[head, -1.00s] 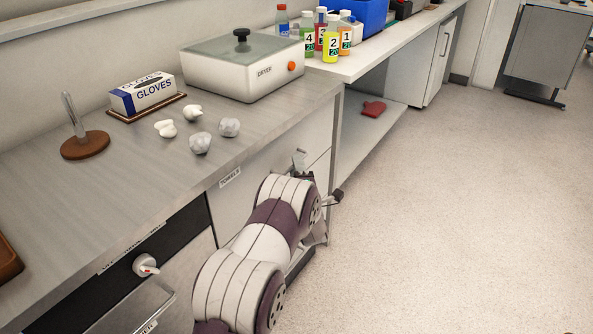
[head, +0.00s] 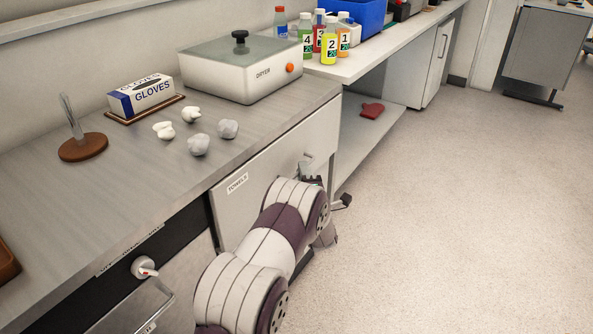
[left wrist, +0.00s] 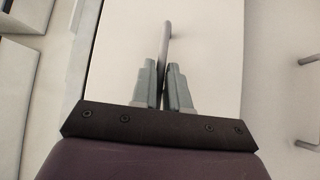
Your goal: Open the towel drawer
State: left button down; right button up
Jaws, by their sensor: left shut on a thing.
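The towel drawer (head: 262,172), with its "TOWELS" label, is under the counter. Its front stands a little out from the cabinet. My left gripper (head: 307,173) is at the drawer's handle, partly hidden behind my own arm in the head view. In the left wrist view, the two grey fingers (left wrist: 165,85) are shut around the thin bar handle (left wrist: 168,40), which rises between them against the pale drawer front (left wrist: 212,45). My right gripper is in neither view.
The counter (head: 105,200) above holds a glove box (head: 142,97), several crumpled white pieces, a wooden stand (head: 83,147) and a dryer (head: 240,70). An oven-like door with a handle (head: 155,310) is at the lower left. The floor (head: 450,210) to the right is clear.

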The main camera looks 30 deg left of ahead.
pick_arm(q)
jog(key=s+d+b, duration=0.2)
jog(key=d+b, duration=0.2)
jog(key=d, duration=2.2)
jog(key=shift+f, duration=0.1)
jog(key=c, duration=1.2)
grip_release()
jog(key=p+v, duration=0.1)
jog(key=v, duration=1.1)
jog(key=shift+s+d+p, duration=0.25)
jog(key=shift+s+p, duration=0.05)
jog(key=shift+s, duration=0.05)
